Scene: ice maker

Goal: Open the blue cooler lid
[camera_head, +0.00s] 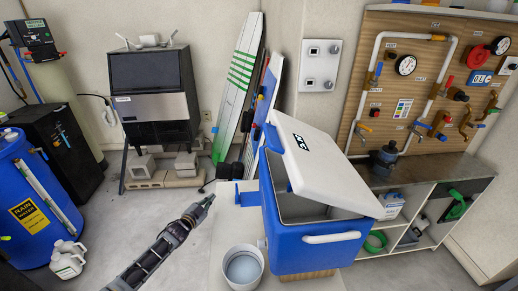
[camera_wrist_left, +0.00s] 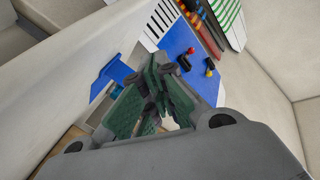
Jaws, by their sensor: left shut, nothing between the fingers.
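The blue cooler (camera_head: 318,250) stands right of centre in the head view, with a white handle on its front. Its white lid (camera_head: 322,170) is tilted and partly open. A gap shows the pale inside of the cooler below it. My left gripper (camera_head: 209,200) is to the left of the cooler, apart from the lid. Its fingers are shut and empty. In the left wrist view the green-padded fingers (camera_wrist_left: 155,82) are close together, with a large white surface at the left. I cannot tell if that surface is the lid. My right gripper is not in view.
An ice maker (camera_head: 155,90) is at the back left. Leaning boards (camera_head: 238,85) stand behind. A workbench (camera_head: 430,172) is at the right. A blue barrel (camera_head: 35,200) is at far left.

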